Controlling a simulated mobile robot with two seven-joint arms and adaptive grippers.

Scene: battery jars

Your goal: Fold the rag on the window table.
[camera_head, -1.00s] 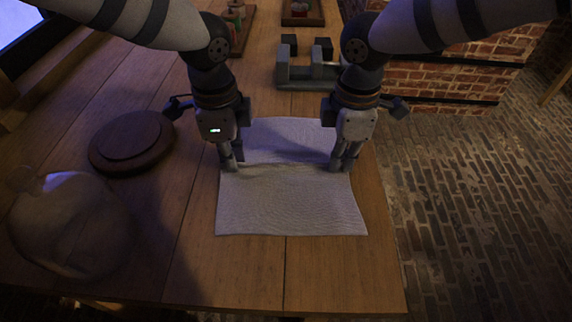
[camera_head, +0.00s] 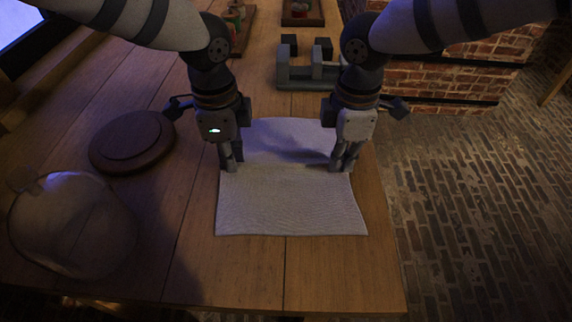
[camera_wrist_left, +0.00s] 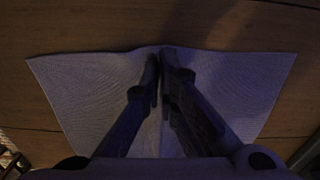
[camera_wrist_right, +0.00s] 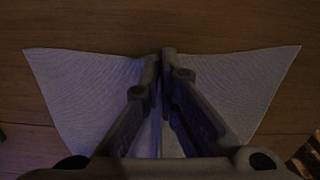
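The rag (camera_head: 288,205) is a pale, finely textured cloth spread on the wooden table, with a raised ridge running across its middle between my grippers. My left gripper (camera_head: 231,167) is at the rag's left edge. In the left wrist view its fingertips (camera_wrist_left: 164,58) are close together with the cloth's edge pinched up between them. My right gripper (camera_head: 344,167) is at the right edge, and in the right wrist view its fingertips (camera_wrist_right: 160,62) are likewise close together on the cloth. The far part of the rag is partly hidden behind my grippers.
A round dark wooden board (camera_head: 131,141) and a pale rounded cap-like object (camera_head: 72,225) lie left of the rag. A grey vise-like fixture (camera_head: 308,75) stands behind it. The table's right edge is near the rag; bare wood lies in front.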

